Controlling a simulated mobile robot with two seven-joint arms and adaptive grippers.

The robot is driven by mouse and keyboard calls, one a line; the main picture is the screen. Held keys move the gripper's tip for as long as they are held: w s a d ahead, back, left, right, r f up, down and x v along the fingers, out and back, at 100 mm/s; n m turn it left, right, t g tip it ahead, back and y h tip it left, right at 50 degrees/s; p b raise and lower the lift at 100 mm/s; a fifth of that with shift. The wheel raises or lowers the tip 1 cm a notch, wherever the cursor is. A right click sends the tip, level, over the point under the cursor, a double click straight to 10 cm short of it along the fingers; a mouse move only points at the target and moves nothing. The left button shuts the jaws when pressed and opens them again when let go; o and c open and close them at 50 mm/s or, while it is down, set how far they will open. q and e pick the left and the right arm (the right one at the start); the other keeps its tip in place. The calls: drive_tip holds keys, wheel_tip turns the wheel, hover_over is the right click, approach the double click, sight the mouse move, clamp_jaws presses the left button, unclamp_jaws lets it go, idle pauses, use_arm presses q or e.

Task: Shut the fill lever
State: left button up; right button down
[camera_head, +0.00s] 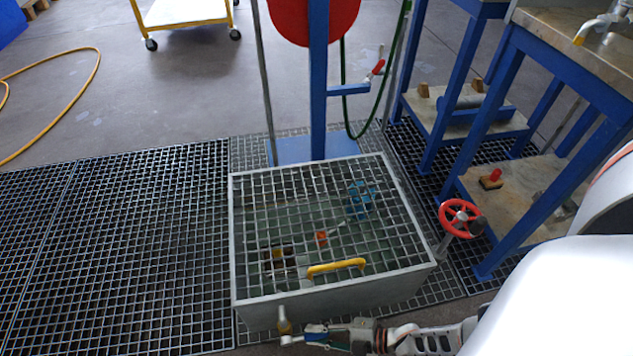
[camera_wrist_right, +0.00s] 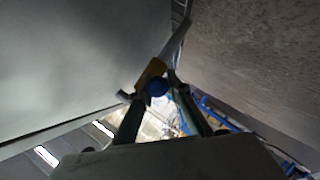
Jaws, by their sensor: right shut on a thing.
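A small brass-coloured valve (camera_head: 284,325) with a grey pipe stub sits at the front wall of the grey tank (camera_head: 330,296). A blue lever grip, which I take as the fill lever (camera_head: 315,329), extends right from the valve. My right gripper (camera_head: 300,338) comes in from the right and is shut on the lever, low in front of the tank. In the right wrist view the blue end of the lever (camera_wrist_right: 157,87) is between the fingertips (camera_wrist_right: 156,98), beside the brass body (camera_wrist_right: 151,71). The fingers hide part of the lever. My left gripper is out of view.
The tank has a grating with a yellow handle (camera_head: 336,268). A red handwheel (camera_head: 459,218) stands at its right by a blue-legged bench (camera_head: 515,60). A blue post carries a red-handled lever (camera_head: 377,68) and green hose. The floor grating (camera_head: 115,250) at left is clear.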

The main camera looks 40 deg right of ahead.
drive_tip(key=shift+a, duration=0.25)
drive_tip(key=c, duration=1.9)
unclamp_jaws()
drive_tip(key=shift+d, duration=0.15)
drive_tip(key=shift+s+d+r, duration=0.1)
drive_tip(key=shift+s+d, duration=0.3)
drive_tip(key=shift+s, duration=0.05)
drive_tip(key=v, duration=1)
drive_tip(key=shift+s+r, duration=0.2)
drive_tip(key=shift+s, duration=0.05)
drive_tip(key=shift+d+r, duration=0.1)
